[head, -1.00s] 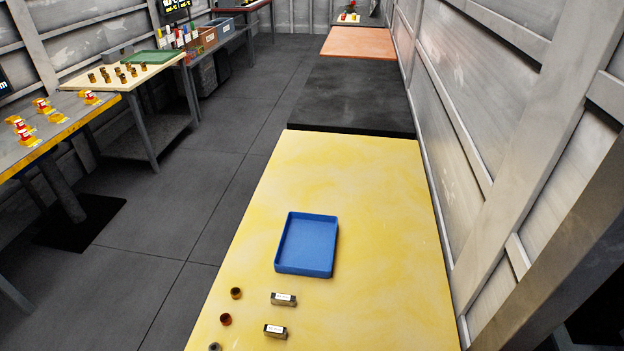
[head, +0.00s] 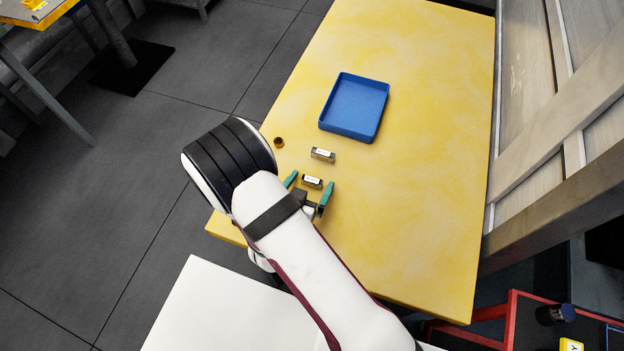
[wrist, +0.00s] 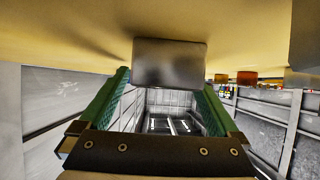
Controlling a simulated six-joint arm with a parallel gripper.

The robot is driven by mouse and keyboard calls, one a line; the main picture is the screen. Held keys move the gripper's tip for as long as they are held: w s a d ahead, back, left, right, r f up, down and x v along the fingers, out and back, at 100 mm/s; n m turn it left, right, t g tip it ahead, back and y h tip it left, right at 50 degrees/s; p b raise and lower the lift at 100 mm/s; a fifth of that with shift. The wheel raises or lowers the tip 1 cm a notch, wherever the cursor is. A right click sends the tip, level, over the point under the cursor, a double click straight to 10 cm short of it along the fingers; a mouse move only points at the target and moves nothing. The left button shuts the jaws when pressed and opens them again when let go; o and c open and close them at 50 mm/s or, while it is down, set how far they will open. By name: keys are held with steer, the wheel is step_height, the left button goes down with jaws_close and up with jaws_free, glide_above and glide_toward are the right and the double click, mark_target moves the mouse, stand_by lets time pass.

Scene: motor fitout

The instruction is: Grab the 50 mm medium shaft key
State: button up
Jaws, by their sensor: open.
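Two dark block-shaped keys with white labels lie on the yellow table; their labels are too small to read, so I cannot tell which is the 50 mm medium one. The nearer key (head: 312,182) lies between the green fingers of my gripper (head: 310,184). The farther key (head: 323,155) lies just beyond it, outside the fingers. In the wrist view a grey key (wrist: 170,62) sits between the open fingertips (wrist: 164,80), with the image upside down. My gripper is open and not closed on the key.
A blue tray (head: 338,124) stands on the yellow table (head: 420,180) beyond the keys. A brown bushing (head: 278,142) lies left of the keys, near my arm. A wall bounds the table on the right. The table's right side is clear.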

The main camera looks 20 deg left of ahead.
jaws_close()
stand_by(0.4)
steer(key=shift+r, duration=0.1)
